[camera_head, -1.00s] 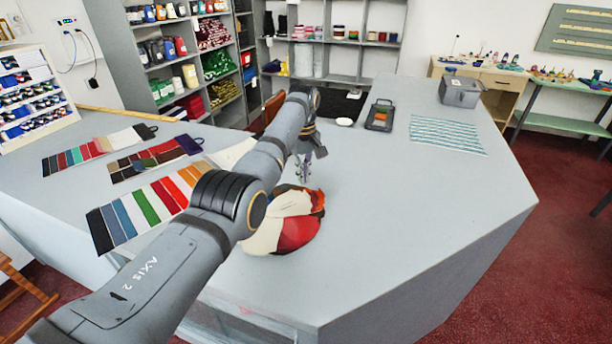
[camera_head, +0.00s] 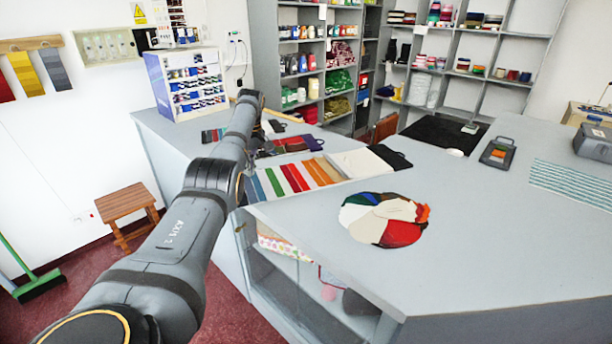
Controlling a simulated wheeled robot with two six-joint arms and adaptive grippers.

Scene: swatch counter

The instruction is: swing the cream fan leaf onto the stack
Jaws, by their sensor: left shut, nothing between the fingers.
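A fan of coloured leaves lies on the grey counter (camera_head: 480,240), right of my left arm. A pale cream leaf (camera_head: 351,215) sticks out at its left side. A beige leaf (camera_head: 398,208) lies across the top, with a red leaf (camera_head: 402,234) at the front and blue, green, brown and orange ones showing around the edge. My left gripper (camera_head: 254,160) is shut and empty, over the swatch cards to the left of the fan and apart from it. My own arm partly hides it. My right gripper is out of view.
A striped swatch card (camera_head: 298,178) and a black-ended card (camera_head: 385,158) lie behind the fan. A dark caddy (camera_head: 497,153) and a striped cloth (camera_head: 572,183) are farther right. The counter right of the fan is clear. A wooden stool (camera_head: 126,205) stands at left.

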